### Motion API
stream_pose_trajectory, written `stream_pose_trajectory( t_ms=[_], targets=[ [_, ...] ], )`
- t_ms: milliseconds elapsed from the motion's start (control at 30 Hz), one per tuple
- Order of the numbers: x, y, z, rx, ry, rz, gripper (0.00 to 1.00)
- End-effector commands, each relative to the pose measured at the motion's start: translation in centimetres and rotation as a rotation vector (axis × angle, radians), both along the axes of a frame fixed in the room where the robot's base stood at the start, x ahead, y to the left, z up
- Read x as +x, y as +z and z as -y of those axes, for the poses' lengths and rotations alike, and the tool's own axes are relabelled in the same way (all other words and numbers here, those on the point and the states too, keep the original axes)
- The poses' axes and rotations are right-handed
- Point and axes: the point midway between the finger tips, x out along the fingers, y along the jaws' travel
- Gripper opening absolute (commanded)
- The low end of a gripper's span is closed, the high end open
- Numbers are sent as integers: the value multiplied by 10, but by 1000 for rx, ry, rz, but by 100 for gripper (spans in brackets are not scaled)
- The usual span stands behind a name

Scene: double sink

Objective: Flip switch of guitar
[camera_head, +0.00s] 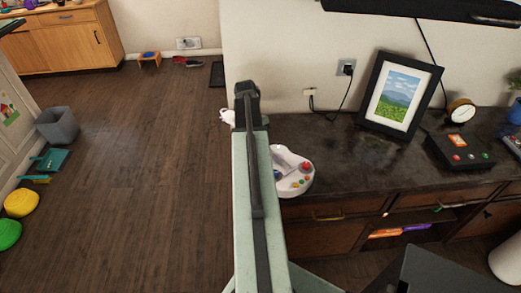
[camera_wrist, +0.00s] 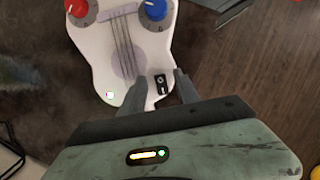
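The guitar (camera_wrist: 125,50) is a white toy body with a strip of strings, a red knob and a blue knob; it fills the upper middle of the wrist view. Its small black switch (camera_wrist: 160,85) sits near the body's lower right edge. My gripper (camera_wrist: 159,80) is open, with one dark finger on each side of the switch; I cannot tell whether either touches it. In the head view, a white body with coloured knobs (camera_head: 292,172) shows right of my arm and looks like the guitar. My arm hides part of it, and my gripper (camera_head: 246,92) shows from behind.
The dark counter (camera_head: 345,150) holds a picture frame (camera_head: 398,93), a black box with coloured buttons (camera_head: 460,150) and a small clock (camera_head: 461,111). A black cable (camera_head: 340,103) runs from the wall socket. The wooden floor (camera_head: 150,150) is open to the left.

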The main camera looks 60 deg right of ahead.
Motion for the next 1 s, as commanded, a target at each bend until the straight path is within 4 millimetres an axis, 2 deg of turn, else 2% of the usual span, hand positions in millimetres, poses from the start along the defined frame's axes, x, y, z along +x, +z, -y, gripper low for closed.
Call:
stream_pose_trajectory(
  t_ms=[467, 1000],
  targets=[
    [24, 71, 10, 0, 0, -1, 38],
    [27, 72, 10, 0, 0, 0, 38]
  ],
)
